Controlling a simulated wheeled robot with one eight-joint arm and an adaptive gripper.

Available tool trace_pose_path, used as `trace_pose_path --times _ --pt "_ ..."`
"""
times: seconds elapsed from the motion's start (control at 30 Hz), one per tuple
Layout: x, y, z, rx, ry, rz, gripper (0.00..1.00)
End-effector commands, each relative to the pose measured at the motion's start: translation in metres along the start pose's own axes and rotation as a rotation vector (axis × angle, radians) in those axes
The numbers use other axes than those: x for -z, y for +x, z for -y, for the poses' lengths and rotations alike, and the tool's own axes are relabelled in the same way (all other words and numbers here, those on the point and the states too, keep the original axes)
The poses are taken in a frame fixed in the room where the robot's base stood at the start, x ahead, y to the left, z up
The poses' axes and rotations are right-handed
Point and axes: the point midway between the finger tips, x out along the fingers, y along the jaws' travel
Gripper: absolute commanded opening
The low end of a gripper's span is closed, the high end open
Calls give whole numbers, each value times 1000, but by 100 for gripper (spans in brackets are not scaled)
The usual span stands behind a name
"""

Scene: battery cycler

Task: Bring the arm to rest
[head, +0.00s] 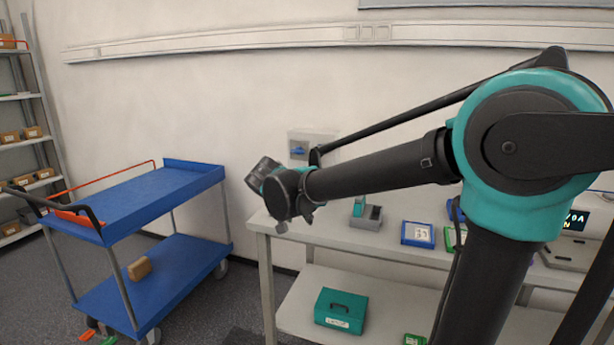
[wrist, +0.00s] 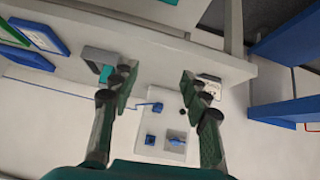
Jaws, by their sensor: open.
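My arm (head: 380,170) stretches left across the head view, above the front left corner of a pale bench. My gripper (wrist: 157,82) shows in the wrist view with its two fingers spread apart and nothing held between them. In the head view the end of the arm is seen from behind, so the fingers are hard to make out. Beyond the fingers in the wrist view is the wall with a pale socket plate (wrist: 160,145) carrying blue parts. This plate also shows in the head view (head: 300,155), partly behind the arm.
The bench (head: 265,228) holds a grey holder (head: 372,222) with a teal block, a blue-framed card (head: 418,234) and a device with a display (head: 575,222). A teal box (head: 340,311) sits on the lower shelf. A blue trolley (head: 130,208) stands left, beyond a floor gap.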

Motion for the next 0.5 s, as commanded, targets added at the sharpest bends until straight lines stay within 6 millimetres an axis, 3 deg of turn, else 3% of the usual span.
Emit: trace_pose_path --times 0.27,0.37,0.5 --pt "-33 35 -74 -12 -59 110 46" --pt "-57 49 -112 -4 -89 167 46" --pt "-104 66 -170 34 -136 252 46"
